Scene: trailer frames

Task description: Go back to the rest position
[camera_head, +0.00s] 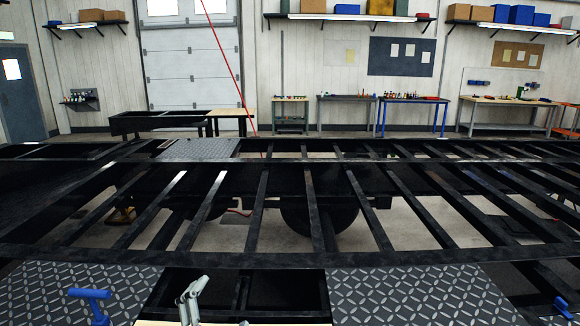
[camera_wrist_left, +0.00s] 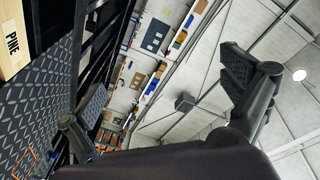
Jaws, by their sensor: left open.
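My right gripper shows in neither view.
Diamond-patterned plates (camera_head: 430,295) lie on the near side of the frame. Blue T-shaped pieces (camera_head: 90,293) stand at the near left and right. A wooden piece marked PINE (camera_wrist_left: 12,40) is close at the wrist view's left edge. Workbenches (camera_head: 410,100) line the far wall.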

